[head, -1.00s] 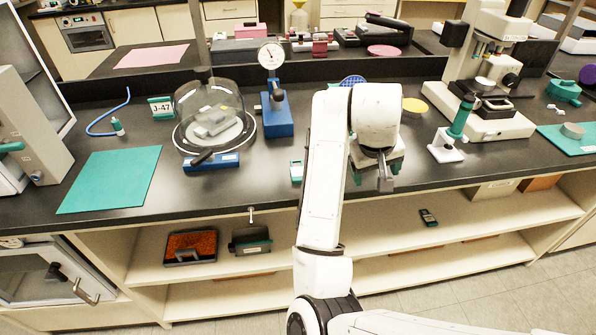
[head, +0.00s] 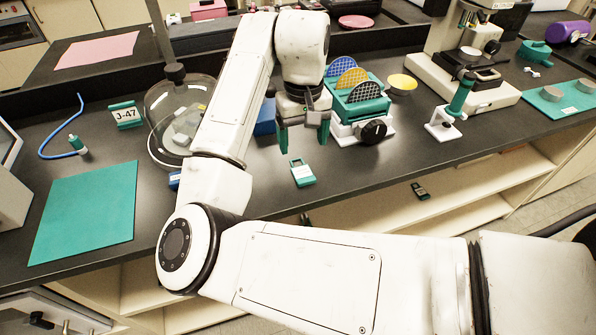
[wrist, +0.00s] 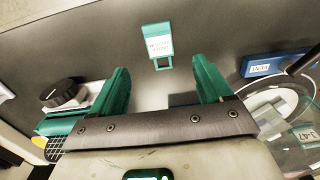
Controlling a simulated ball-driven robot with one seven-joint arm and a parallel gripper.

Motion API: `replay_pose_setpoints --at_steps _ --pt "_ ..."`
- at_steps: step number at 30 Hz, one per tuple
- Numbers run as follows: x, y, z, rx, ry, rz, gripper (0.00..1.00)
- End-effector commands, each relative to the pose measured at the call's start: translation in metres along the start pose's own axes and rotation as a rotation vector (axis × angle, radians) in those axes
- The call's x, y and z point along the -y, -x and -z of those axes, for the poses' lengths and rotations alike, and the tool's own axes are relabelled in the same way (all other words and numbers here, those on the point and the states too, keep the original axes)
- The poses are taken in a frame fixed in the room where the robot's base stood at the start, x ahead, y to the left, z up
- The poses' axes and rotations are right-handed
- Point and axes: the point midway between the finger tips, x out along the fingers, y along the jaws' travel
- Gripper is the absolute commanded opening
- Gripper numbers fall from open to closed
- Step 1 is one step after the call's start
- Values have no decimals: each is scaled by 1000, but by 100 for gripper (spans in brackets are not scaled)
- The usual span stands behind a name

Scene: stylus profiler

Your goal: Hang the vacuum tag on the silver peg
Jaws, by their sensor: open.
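A small teal tag (head: 302,172) with a white label and a loop lies flat on the dark bench near its front edge. In the wrist view the tag (wrist: 158,42) lies beyond the fingertips, roughly centred between them, its loop facing my gripper; its lettering is too blurred to read surely. My gripper (head: 304,135) is open and empty, with teal fingers pointing down, above the bench and behind the tag in the head view. The silver peg cannot be made out now; my arm covers much of the bench front.
A teal rack with discs (head: 362,92) and a black knob stands right of my gripper. A glass bell jar (head: 165,105) is on the left, partly behind my arm. A teal mat (head: 85,210) lies at far left. A white stand with a teal handle (head: 455,108) is further right.

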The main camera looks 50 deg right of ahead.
Motion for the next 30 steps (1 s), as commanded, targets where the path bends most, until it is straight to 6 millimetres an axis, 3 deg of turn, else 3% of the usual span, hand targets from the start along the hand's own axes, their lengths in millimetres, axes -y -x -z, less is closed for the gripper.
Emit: replay_pose_setpoints --at_steps 6,11,19,30 --pt "0 -33 -1 2 2 0 79" --pt "0 -46 -2 0 0 0 79" --pt "-2 -82 -5 1 2 -1 79" --pt "-2 -92 -5 -2 0 -1 78"
